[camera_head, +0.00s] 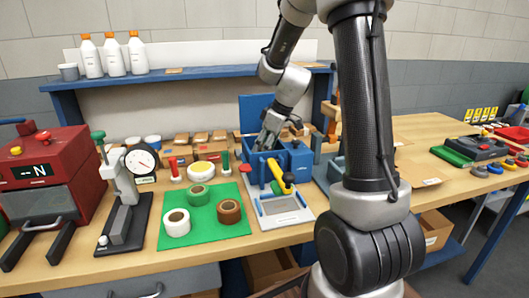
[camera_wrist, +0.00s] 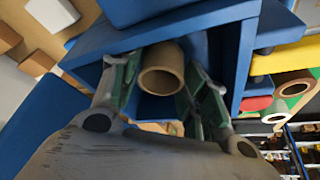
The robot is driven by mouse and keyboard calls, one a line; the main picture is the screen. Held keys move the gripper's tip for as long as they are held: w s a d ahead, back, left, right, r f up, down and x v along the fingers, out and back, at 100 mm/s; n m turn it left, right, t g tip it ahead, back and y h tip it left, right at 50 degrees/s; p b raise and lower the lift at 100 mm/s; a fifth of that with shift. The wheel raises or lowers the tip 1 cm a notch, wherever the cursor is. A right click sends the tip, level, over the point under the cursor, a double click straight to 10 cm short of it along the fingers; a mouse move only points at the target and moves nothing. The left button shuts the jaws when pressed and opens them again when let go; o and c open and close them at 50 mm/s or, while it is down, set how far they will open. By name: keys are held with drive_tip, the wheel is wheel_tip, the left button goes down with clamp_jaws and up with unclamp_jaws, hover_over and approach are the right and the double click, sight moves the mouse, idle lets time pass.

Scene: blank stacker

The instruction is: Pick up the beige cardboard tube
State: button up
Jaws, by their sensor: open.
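The beige cardboard tube (camera_wrist: 162,70) shows in the wrist view, its round hollow end facing the camera, inside a blue frame (camera_wrist: 170,27). My gripper (camera_wrist: 165,75) is open, with one finger on each side of the tube. I cannot tell whether the fingers touch it. In the head view my gripper (camera_head: 267,141) reaches down at the blue machine (camera_head: 297,158) on the bench. The tube is hidden there behind the gripper and the blue parts.
A green mat (camera_head: 216,232) with several tape rolls lies left of the blue machine. A yellow-handled lever (camera_head: 281,176) stands at the machine's front. A dial gauge (camera_head: 140,160) and a red machine (camera_head: 45,172) stand further left. Small boxes (camera_head: 208,150) line the back.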

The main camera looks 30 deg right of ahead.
drive_tip(key=c, duration=0.4)
drive_tip(key=shift+o, duration=0.2)
